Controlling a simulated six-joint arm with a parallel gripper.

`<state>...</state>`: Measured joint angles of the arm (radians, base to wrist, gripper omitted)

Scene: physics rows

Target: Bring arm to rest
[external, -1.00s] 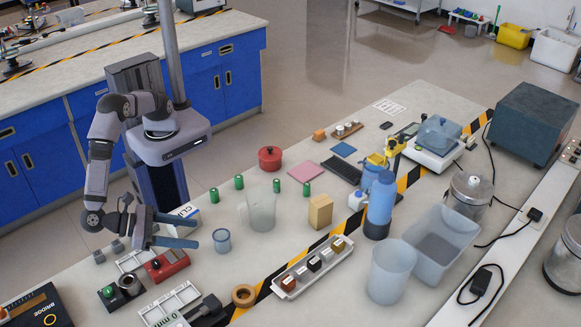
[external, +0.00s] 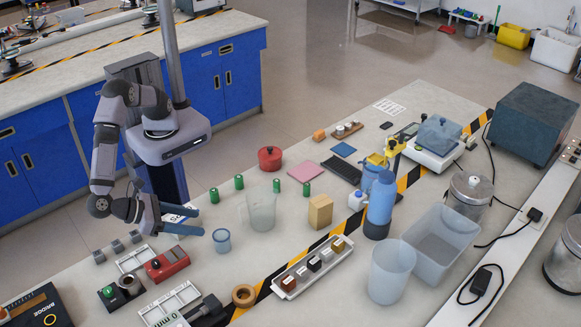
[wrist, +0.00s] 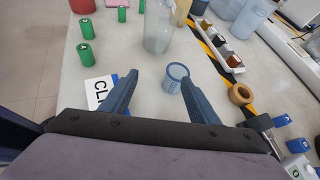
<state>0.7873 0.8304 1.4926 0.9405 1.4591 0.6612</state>
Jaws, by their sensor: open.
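My gripper (external: 194,212) is open and empty, raised above the left part of the bench. A small blue-grey cup (external: 222,241) stands on the bench near the fingertips in the external view. In the wrist view the cup (wrist: 176,77) shows beyond the right finger, apart from it. A white card with lettering (wrist: 99,91) lies by the left finger and is partly hidden by it.
A clear beaker (external: 261,211) and several green cylinders (external: 239,182) stand past the gripper. A red device (external: 167,263), small grey blocks (external: 117,246) and white trays (external: 170,304) lie below and in front. A tan block (external: 320,211) and blue bottle (external: 380,205) stand to the right.

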